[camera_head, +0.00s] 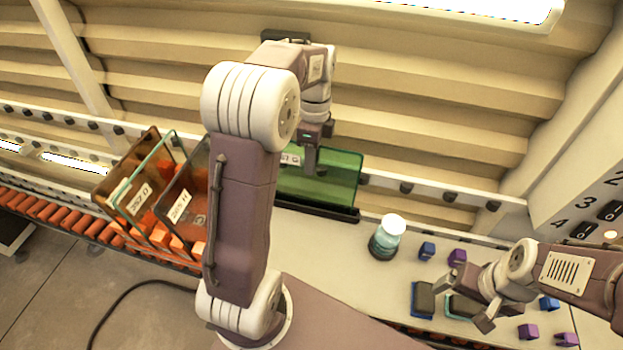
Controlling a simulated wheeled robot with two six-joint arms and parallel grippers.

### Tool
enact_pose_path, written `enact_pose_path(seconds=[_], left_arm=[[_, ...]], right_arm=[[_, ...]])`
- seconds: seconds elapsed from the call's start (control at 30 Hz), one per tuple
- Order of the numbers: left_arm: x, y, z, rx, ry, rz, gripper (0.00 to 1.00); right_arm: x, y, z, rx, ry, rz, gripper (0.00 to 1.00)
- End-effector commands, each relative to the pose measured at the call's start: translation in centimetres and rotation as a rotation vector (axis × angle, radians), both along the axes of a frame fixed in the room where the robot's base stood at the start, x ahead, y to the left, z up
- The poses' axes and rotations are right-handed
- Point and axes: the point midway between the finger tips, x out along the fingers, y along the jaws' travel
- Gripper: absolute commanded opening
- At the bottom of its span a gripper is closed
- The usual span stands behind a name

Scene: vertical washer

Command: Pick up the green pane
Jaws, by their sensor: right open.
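The green pane (335,182) is see-through and stands upright, leaning slightly, in a dark slotted base (340,212) on the pale worktop. A white label shows near its upper left. My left gripper (311,160) is at the pane's top edge, pointing down, with a finger in front of the pane. My own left arm hides the pane's left part, and I cannot tell whether the jaws grip it. My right gripper (478,308) is open at the lower right, low over the worktop among small blocks, apart from the pane.
Orange and clear labelled panes (135,190) stand in a rack of orange rollers at left. A glass jar with a white lid (388,236) stands right of the pane. Blue and purple blocks (427,251) lie around my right gripper. A numbered switch panel (590,215) is at far right.

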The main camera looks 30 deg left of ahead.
Motion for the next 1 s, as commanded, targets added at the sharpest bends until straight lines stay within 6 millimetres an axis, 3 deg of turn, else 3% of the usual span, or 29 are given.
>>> enact_pose_path(seconds=[0.03,0.1,1.0], left_arm=[[0.01,-0.01,-0.01,0.000,0.000,0.000,0.14],[0.01,-0.01,0.00,0.000,0.000,0.000,0.00],[0.03,-0.06,0.06,-0.002,0.000,0.000,0.00]], right_arm=[[0.00,0.00,-0.01,0.000,0.000,0.000,0.89],[0.00,0.00,-0.01,0.000,0.000,0.000,0.89],[0.01,0.00,0.00,0.000,0.000,0.000,0.89]])
